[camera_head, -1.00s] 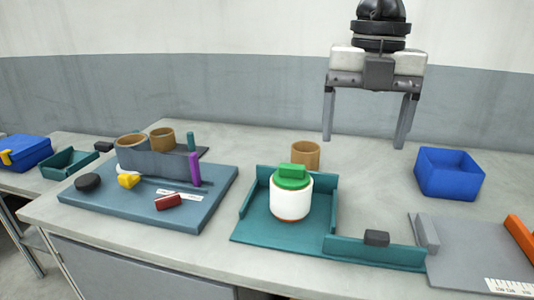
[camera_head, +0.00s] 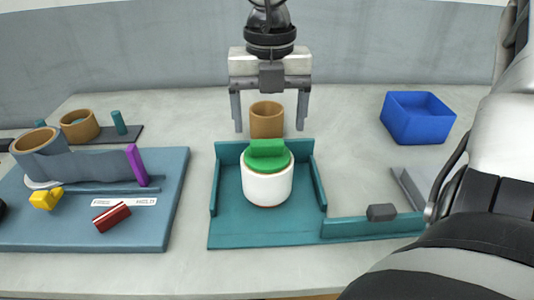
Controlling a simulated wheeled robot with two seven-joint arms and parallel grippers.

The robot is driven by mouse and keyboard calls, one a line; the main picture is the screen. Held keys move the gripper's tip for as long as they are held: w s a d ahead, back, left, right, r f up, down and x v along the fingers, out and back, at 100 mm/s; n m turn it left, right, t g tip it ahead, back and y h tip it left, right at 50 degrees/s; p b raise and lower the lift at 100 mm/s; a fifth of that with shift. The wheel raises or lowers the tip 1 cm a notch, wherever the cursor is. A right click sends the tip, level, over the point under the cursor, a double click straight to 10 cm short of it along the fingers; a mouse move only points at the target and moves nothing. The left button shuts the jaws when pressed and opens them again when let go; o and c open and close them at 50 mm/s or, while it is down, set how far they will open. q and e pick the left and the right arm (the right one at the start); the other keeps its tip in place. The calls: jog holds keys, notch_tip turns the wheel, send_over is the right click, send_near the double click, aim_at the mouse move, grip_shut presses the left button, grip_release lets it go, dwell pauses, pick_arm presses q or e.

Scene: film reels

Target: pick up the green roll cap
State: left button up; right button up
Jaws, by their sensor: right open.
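The green roll cap (camera_head: 267,154) sits on top of a white roll (camera_head: 268,187). It has a raised block-shaped grip. The roll stands upright in a teal tray (camera_head: 225,227) in the middle of the table. My right gripper (camera_head: 269,127) is open and empty, with its two fingers pointing down. In the picture it is just above the cap, and a brown ring shows between its fingers. I cannot tell its exact height or distance from the cap. My left gripper is not in view.
The brown ring (camera_head: 267,119) stands behind the tray. A blue bin (camera_head: 417,117) stands at the right rear. A dark block (camera_head: 381,212) is on the tray's right arm. A blue board (camera_head: 110,239) with several parts lies left. My own arm covers the right foreground.

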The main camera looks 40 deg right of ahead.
aim_at(267, 142)
jog(key=f, duration=0.5)
jog(key=shift+w+d+f+p, duration=0.15)
jog(key=shift+w+f+p, duration=0.2)
jog(key=shift+w+p, duration=0.05)
jog(key=shift+c, duration=0.3)
jog(key=c, duration=1)
